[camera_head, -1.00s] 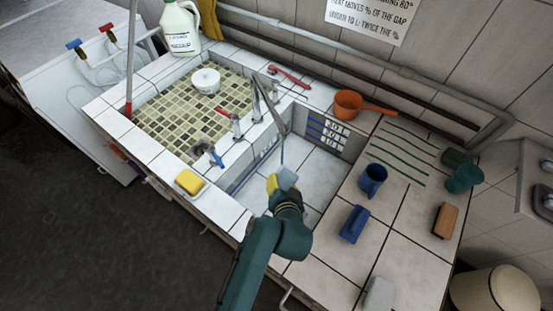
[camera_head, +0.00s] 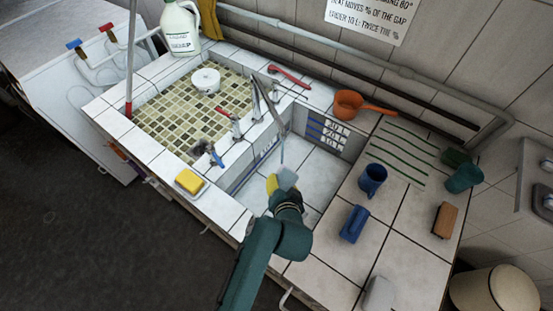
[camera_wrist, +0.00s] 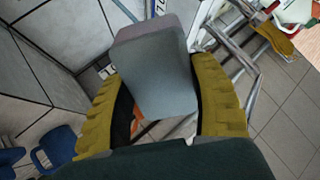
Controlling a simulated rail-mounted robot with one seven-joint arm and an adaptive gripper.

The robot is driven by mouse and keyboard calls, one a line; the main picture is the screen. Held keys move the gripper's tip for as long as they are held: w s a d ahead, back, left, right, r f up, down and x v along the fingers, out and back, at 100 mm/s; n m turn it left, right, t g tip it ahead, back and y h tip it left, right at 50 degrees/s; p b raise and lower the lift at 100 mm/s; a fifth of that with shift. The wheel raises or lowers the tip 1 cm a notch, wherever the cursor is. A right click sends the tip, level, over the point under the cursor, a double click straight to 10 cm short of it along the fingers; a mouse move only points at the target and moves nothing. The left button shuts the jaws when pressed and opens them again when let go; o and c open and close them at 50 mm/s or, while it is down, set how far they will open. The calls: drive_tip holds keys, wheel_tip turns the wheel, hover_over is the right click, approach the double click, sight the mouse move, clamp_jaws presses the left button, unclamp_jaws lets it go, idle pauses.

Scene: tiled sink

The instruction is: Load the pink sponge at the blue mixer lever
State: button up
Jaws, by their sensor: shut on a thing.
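My gripper (camera_head: 280,183) has yellow pads, and they are shut on a grey block (camera_wrist: 158,65). The block is faintly mauve on its upper face in the wrist view and looks pale blue-grey in the head view (camera_head: 287,177). I cannot tell whether this is the pink sponge; no clearly pink sponge shows elsewhere. The gripper holds it over the white-tiled basin (camera_head: 318,172). The blue mixer lever (camera_head: 217,158) is on the divider beside the mosaic basin, left of my gripper and apart from it.
A thin spout (camera_head: 268,104) rises just behind my gripper. A yellow sponge (camera_head: 189,181) lies on the front ledge. A blue mug (camera_head: 372,180), a blue brush (camera_head: 354,223) and a brown block (camera_head: 445,220) stand on the right counter. An orange pan (camera_head: 348,104) is at the back.

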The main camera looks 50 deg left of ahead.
sight(285, 184)
drive_tip(key=p+v, duration=0.1)
drive_tip(key=v, duration=0.1)
drive_tip(key=p+v, duration=0.4)
drive_tip(key=shift+w+r, duration=0.3)
drive_tip(key=shift+w, duration=0.1)
drive_tip(key=shift+s+d, duration=0.1)
drive_tip(key=shift+d, duration=0.05)
